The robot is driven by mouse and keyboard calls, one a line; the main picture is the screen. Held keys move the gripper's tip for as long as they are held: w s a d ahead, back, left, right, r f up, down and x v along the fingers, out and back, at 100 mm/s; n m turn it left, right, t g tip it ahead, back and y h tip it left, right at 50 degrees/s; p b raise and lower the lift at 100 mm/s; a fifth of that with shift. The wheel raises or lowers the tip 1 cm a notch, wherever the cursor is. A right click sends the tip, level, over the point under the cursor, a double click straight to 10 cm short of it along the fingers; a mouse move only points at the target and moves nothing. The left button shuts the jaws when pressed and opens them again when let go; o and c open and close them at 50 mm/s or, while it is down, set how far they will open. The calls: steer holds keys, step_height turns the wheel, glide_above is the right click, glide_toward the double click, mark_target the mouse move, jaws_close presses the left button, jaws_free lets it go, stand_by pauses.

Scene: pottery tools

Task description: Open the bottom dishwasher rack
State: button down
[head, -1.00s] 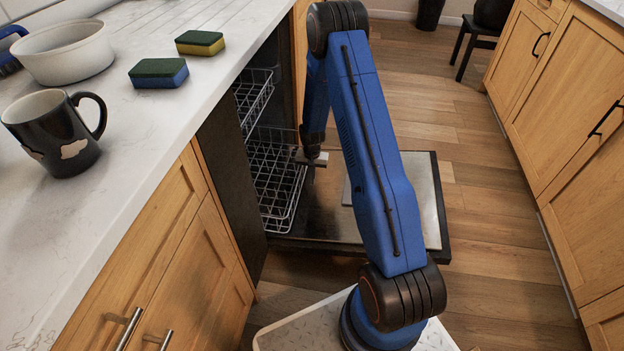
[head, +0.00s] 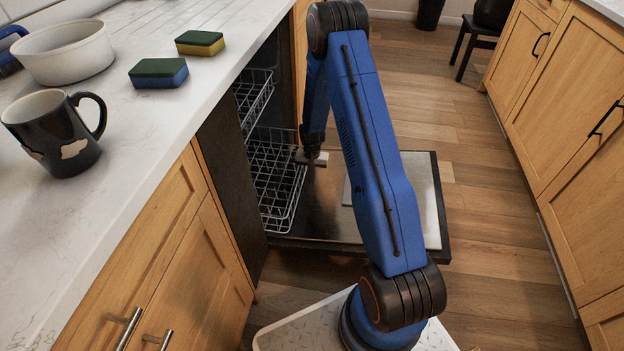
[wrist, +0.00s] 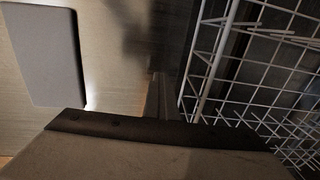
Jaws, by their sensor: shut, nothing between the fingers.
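The dishwasher door (head: 325,222) is folded down flat over the floor. The bottom rack (head: 275,190), a wire basket, is low in the dishwasher and its front edge reaches a little out over the door. The upper rack (head: 252,95) sits inside above it. My gripper (head: 311,170) is shut and empty beside the bottom rack's upper front edge; from the head view I cannot tell if it touches the wire. In the wrist view the rack's white wires (wrist: 240,70) fill the right side, and the thin shut fingers (wrist: 160,95) are just left of its edge.
The counter (head: 150,130) on the left holds a mug (head: 60,140), a white bowl (head: 70,55) and two sponges (head: 158,73). Wooden cabinets (head: 560,110) line the right side. The wooden floor (head: 500,230) between is clear.

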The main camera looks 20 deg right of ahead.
steer(key=c, duration=2.5)
jaws_free()
steer(key=shift+c, duration=0.2)
steer(key=o, duration=0.5)
steer(key=shift+o, duration=0.2)
steer(key=shift+r, duration=0.1)
step_height(320, 180, up, 17)
steer(key=shift+r, duration=0.15)
